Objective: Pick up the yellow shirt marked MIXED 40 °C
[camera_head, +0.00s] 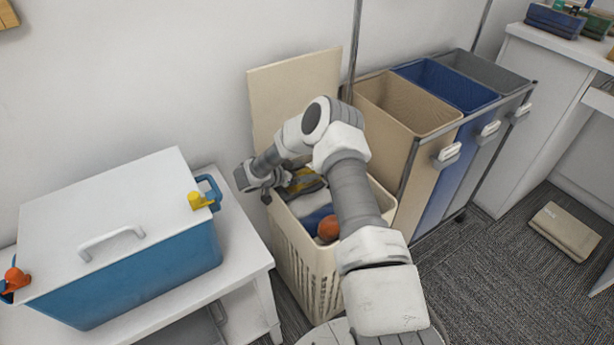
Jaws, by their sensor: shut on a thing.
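A cream laundry basket (291,258) with slotted sides stands in the middle, holding several garments. A yellow shirt (301,183) shows as a yellow patch among grey cloth at the top of the basket, near its back left. Its MIXED 40 °C mark cannot be read from here. My gripper (272,187) is at the basket's back left rim, beside the yellow and grey cloth. It is shut on cloth, which appears to be the yellow shirt; the fingertips are small and partly hidden. My arm covers the basket's right side.
The basket's cream lid (293,90) stands open behind. Beige (408,104), blue (447,84) and grey bins stand at right. A blue cooler (130,275) sits on a white table at left. White and blue cloth and an orange item (328,229) lie in the basket.

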